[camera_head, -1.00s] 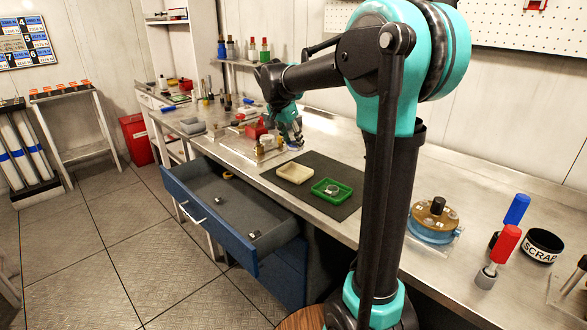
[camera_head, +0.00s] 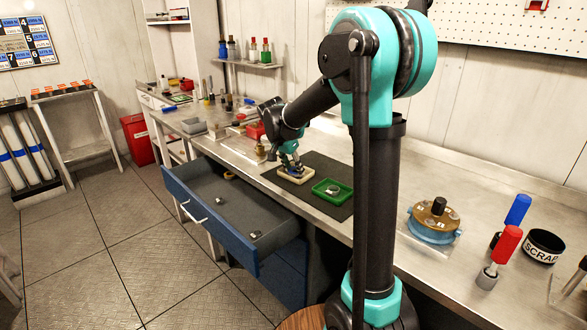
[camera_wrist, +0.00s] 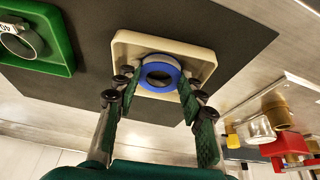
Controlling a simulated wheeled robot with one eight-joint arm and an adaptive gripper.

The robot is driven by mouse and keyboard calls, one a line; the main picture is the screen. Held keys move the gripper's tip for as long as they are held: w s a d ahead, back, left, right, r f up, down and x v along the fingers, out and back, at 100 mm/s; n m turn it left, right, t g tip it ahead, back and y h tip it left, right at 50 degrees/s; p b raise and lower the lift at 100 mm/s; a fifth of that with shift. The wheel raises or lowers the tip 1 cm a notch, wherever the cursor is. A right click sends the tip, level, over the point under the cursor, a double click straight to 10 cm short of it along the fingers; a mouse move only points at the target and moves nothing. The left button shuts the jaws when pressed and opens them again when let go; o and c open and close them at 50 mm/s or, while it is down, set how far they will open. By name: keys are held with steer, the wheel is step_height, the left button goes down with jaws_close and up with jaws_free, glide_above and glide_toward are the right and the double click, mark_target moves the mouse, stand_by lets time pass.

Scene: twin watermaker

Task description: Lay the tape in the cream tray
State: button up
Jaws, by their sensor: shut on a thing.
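The tape is a roll with a blue rim and white body, seen in the wrist view (camera_wrist: 158,74). It is between the two fingers of my gripper (camera_wrist: 157,88), which is shut on it. The cream tray (camera_wrist: 204,57) lies directly behind the tape in that view, and the roll shows within the tray's outline. I cannot tell whether the roll touches the tray floor. In the head view my gripper (camera_head: 292,170) is down at the cream tray (camera_head: 308,177), and the tape there is mostly hidden by the fingers.
A green tray (camera_head: 333,191) with a metal ring clamp in it stands beside the cream tray on a dark mat (camera_head: 324,166). Brass fittings (camera_wrist: 278,112) and a red item (camera_wrist: 287,145) stand to the other side. An open blue drawer (camera_head: 215,200) juts out below the bench.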

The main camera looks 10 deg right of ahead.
steer(key=o, duration=0.9)
steer(key=shift+f, duration=0.1)
steer(key=shift+o, duration=0.2)
steer(key=v, duration=1.2)
